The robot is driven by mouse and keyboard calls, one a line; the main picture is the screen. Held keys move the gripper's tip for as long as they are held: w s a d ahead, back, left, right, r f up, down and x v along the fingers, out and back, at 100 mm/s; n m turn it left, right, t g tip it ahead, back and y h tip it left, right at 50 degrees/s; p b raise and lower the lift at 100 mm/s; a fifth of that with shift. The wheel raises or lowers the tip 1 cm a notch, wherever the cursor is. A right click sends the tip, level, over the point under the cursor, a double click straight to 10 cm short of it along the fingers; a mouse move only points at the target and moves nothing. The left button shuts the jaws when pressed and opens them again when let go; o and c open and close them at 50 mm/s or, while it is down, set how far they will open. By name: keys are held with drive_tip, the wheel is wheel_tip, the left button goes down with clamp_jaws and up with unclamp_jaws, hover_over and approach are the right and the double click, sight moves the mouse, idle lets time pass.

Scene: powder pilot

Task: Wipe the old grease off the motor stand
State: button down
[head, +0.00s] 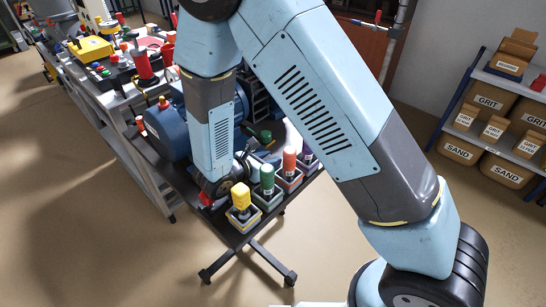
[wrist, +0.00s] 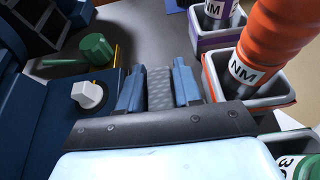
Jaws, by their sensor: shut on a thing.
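A dark blue motor-like machine (head: 165,132), seemingly on the motor stand, sits on the dark cart top, partly hidden by my arm. In the wrist view, a dark blue flat part (wrist: 50,125) with a pale knob (wrist: 88,94) lies left of my gripper. My gripper (wrist: 159,82) is shut on a grey, textured pad or cloth (wrist: 160,90) between its blue fingers. I cannot tell whether the pad touches anything. In the head view, my gripper is low by the cart's near edge, mostly hidden. No old grease can be made out.
Small bins with a yellow-topped (head: 241,196), a green (head: 267,180) and an orange-red bottle (head: 289,163) line the cart's near right edge. The orange bottle (wrist: 270,45) stands close right of my gripper. A green-headed tool (wrist: 96,48) lies beyond. A cluttered bench (head: 120,85) is at left.

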drive_tip(key=shift+s+a, duration=1.7)
drive_tip(key=shift+s, duration=0.3)
drive_tip(key=shift+d+r, duration=0.1)
drive_tip(key=shift+r, duration=2.95)
wheel_tip(320, 180, up, 3)
drive_tip(key=shift+w, duration=0.15)
